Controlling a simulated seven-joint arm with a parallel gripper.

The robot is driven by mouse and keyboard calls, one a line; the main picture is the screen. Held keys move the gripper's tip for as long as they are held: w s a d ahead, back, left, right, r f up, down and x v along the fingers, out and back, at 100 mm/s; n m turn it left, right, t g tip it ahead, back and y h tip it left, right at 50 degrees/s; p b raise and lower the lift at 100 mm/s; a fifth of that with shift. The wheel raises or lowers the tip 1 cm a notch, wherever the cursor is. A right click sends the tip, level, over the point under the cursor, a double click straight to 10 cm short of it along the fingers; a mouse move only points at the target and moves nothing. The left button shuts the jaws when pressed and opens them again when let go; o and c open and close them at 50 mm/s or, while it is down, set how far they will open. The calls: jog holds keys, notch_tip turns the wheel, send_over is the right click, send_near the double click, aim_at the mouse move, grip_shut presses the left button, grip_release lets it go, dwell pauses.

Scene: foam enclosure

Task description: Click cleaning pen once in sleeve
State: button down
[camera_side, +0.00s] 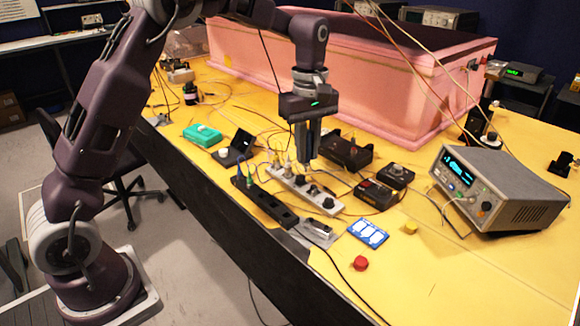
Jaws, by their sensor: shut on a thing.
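My gripper (306,156) points straight down over the white strip (327,204) with several small fittings along its top. Its fingers are close together, shut on the cleaning pen, which is mostly hidden between them. The pen's tip cannot be made out. The fingertips are just above or beside the fittings near the strip's middle; whether the pen is inside a sleeve there is too small to tell.
A black bar (264,203) lies left of the strip. Dark boxes (347,152) and a grey instrument (497,190) stand to the right. The pink foam enclosure (345,75) is behind. Loose cables cross the yellow tabletop. A blue card (368,233) and a red knob (360,263) lie in front.

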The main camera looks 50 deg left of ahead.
jog(key=w, duration=0.2)
jog(key=w+f, duration=0.1)
jog(key=w, duration=0.1)
jog(key=shift+a, duration=0.4)
jog(key=shift+f, duration=2.45)
jog(key=shift+f, duration=1.25)
jog(key=c, duration=2.1)
grip_release()
jog(key=shift+s+f, duration=0.1)
grip_shut()
notch_tip(320, 180, up, 6)
